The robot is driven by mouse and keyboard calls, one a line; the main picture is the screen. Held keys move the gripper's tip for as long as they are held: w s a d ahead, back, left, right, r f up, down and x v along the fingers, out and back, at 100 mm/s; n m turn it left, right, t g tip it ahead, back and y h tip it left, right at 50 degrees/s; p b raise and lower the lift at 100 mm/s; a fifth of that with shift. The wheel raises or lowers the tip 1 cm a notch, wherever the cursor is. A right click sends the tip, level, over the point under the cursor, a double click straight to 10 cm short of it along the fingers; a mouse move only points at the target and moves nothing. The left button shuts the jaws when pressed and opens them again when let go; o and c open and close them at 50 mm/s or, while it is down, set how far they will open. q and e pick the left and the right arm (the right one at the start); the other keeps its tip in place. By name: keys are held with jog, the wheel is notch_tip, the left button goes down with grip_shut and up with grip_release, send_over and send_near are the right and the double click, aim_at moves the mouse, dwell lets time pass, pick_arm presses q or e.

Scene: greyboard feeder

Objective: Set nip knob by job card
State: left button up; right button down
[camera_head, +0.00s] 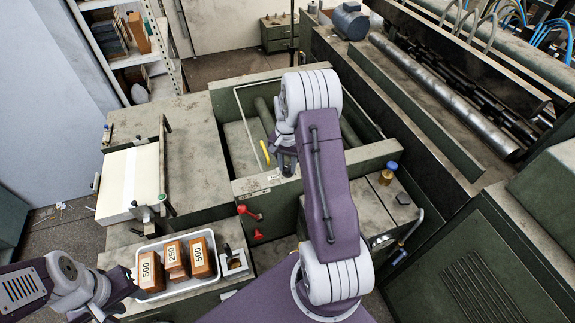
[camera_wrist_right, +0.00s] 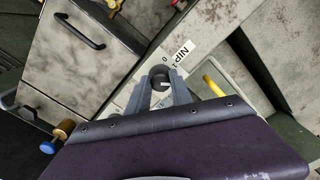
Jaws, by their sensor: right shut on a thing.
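In the right wrist view, a dark round nip knob (camera_wrist_right: 161,77) with a pale pointer mark sits beside a white scale label (camera_wrist_right: 186,50) that reads NIP and shows a 0. My right gripper (camera_wrist_right: 160,90) is shut on the knob, its grey fingers on either side of it. In the head view my right gripper (camera_head: 285,160) is at the green beam of the feeder, and my arm hides the knob. My left gripper (camera_head: 112,303) is at the lower left, beside the tray; its fingers are unclear. I cannot make out a job card.
A white tray (camera_head: 141,291) holds brown blocks (camera_head: 175,259) marked 500 and 250. A yellow handle (camera_head: 265,153) is close to my right gripper. Red handles (camera_head: 248,212) and a blue-topped brass knob (camera_head: 388,173) stand nearby. A white sheet stack (camera_head: 128,186) lies left.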

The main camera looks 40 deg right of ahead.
aim_at(288, 168)
jog(key=shift+n, duration=0.3)
jog(key=n, duration=0.3)
jog(key=shift+d, duration=0.1)
jog(key=shift+d+r+n, duration=0.1)
jog(key=shift+n, duration=1.9)
jog(key=c, duration=1.1)
grip_release()
jog(key=shift+c, duration=0.2)
notch_tip(288, 168, up, 9)
jog(key=b, duration=0.2)
